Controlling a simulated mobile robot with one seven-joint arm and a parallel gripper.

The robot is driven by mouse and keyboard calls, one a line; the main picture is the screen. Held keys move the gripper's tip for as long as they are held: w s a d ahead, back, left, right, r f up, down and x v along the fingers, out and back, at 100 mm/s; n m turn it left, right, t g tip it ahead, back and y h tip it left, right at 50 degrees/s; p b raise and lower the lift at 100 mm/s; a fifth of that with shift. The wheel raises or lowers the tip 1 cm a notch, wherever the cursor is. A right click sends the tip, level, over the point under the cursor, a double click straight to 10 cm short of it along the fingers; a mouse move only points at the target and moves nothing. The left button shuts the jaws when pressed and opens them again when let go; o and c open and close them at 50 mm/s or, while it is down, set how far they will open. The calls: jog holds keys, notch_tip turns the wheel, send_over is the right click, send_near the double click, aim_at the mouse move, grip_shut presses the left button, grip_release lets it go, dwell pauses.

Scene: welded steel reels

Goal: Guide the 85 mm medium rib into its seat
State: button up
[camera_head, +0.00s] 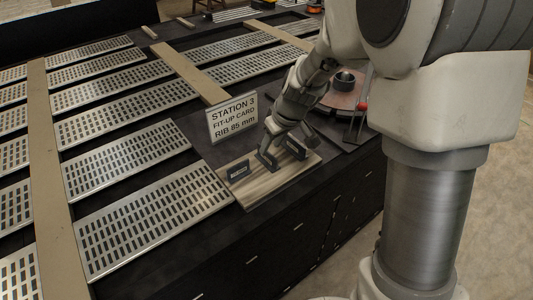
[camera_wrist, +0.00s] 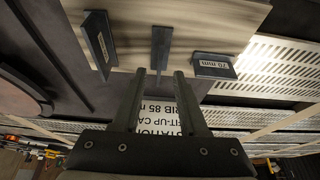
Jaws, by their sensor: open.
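Three dark ribs stand on a wooden board (camera_head: 262,188). The rib at the left end of the board (camera_head: 238,171) reads "70 mm" in the wrist view (camera_wrist: 214,68). The middle rib (camera_wrist: 160,48) is seen nearly edge-on with no readable label; by its place it may be the 85 mm one. A third rib (camera_wrist: 99,42) has a label I cannot read. My gripper (camera_wrist: 158,73) is open and empty, its fingertips just short of the middle rib and roughly in line with it. A round reel (camera_head: 343,94) with a dark hub lies right of the board. I cannot make out the seat.
A card (camera_head: 232,118) reading "STATION 3 FIT-UP CARD RIB 85 mm" stands behind the board. A red-knobbed fixture (camera_head: 362,107) stands beside the reel. Slotted metal panels (camera_head: 150,215) and tan strips cover the left of the dark table. My arm fills the right.

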aim_at(267, 157)
jog(key=shift+x, duration=2.65)
jog(key=shift+c, duration=0.3)
grip_shut()
